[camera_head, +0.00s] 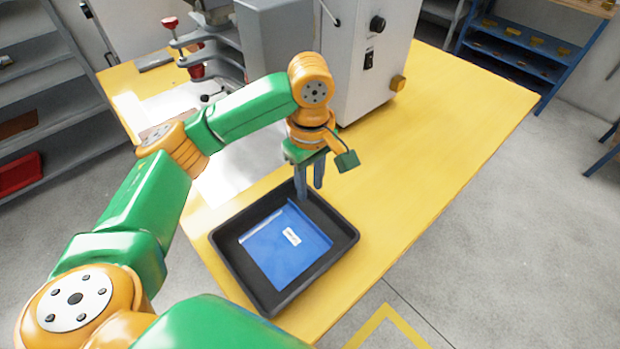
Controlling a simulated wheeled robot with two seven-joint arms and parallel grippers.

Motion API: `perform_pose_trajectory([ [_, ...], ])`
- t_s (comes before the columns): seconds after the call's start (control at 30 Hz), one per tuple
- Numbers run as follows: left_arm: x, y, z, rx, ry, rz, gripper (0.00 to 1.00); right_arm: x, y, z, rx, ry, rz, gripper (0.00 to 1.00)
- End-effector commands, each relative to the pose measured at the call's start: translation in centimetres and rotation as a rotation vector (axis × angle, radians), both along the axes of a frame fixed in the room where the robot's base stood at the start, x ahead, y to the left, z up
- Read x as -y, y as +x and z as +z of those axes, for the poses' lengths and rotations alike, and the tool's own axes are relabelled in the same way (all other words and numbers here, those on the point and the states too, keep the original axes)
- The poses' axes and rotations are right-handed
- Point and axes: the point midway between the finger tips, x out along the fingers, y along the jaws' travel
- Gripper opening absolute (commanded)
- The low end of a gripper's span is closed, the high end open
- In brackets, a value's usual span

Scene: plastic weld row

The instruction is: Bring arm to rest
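My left arm, green and orange, comes in from the lower left and reaches over the yellow table (455,120). My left gripper (309,192) points down above the far edge of a black tray (226,268). Its two grey-blue fingers stand apart with a gap between them, and nothing shows in the gap. A flat blue piece (275,255) with a small white label lies in the tray, on the near side of the fingers. Whether the fingertips touch the tray or the piece I cannot tell. My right gripper is not in view.
A grey-white machine (368,70) with black knobs stands on the table behind the gripper. A press-like device with red knobs (197,70) is left of it. Grey shelves (45,90) stand at the left, a blue rack (520,55) at the upper right. The table's right part is clear.

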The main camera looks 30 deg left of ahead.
Motion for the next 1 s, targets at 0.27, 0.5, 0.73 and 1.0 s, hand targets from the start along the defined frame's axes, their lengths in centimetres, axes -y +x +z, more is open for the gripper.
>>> perform_pose_trajectory([
  [0.27, 0.0, 0.0, 0.5, -0.001, -0.001, 0.000, 0.35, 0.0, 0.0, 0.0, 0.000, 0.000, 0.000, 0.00],
  [0.5, 0.0, 0.0, 0.8, -0.001, 0.000, 0.000, 0.35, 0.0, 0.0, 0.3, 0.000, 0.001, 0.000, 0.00],
  [0.73, 0.0, 0.0, 6.3, 0.000, 0.000, 0.000, 0.35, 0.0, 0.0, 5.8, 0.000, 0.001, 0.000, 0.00],
  [1.0, 0.0, 0.0, 9.7, 0.000, 0.000, 0.000, 0.35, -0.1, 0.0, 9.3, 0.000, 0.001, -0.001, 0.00],
])
